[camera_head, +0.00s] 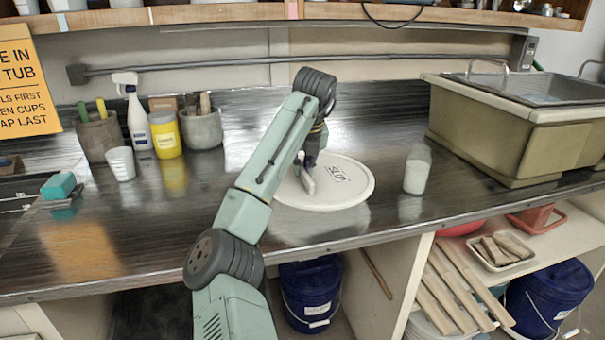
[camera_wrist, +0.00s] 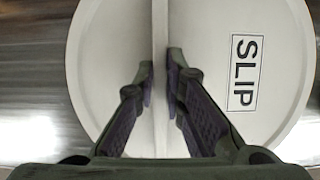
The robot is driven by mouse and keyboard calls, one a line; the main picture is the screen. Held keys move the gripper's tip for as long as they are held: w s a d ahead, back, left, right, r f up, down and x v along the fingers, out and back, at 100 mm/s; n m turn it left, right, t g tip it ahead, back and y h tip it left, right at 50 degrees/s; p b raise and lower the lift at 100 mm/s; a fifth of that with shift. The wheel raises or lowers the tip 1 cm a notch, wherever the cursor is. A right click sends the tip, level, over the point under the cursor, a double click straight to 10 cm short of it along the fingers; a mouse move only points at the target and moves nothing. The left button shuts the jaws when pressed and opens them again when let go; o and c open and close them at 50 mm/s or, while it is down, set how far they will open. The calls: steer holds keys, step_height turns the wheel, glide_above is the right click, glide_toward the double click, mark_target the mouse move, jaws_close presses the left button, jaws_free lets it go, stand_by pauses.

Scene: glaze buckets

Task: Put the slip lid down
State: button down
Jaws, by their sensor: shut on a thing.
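The slip lid (camera_head: 347,194) is a round white disc over the dark metal counter, near its middle, lying about level. Its black SLIP label shows in the wrist view (camera_wrist: 243,72). A raised bar runs across the lid as a handle. My gripper (camera_head: 306,176) is over the lid and shut on this bar; in the wrist view the two fingers (camera_wrist: 160,85) press it from both sides. Whether the lid's underside touches the counter I cannot tell. Part of the lid's left side is hidden behind my arm.
A white cup-like container (camera_head: 417,170) stands right of the lid, and a large sink tub (camera_head: 510,145) further right. A spray bottle (camera_head: 138,118), yellow jar (camera_head: 166,136) and tool crocks stand at the back left. The counter's front edge (camera_head: 330,244) is close before the lid.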

mark_target(302, 178)
steer(key=shift+w+a+f+p, duration=0.1)
steer(key=shift+f+p, duration=0.55)
steer(key=shift+f, duration=1.1)
steer(key=c, duration=1.7)
jaws_free()
steer(key=shift+o, duration=0.2)
steer(key=b+v, duration=0.2)
steer(key=v, duration=1)
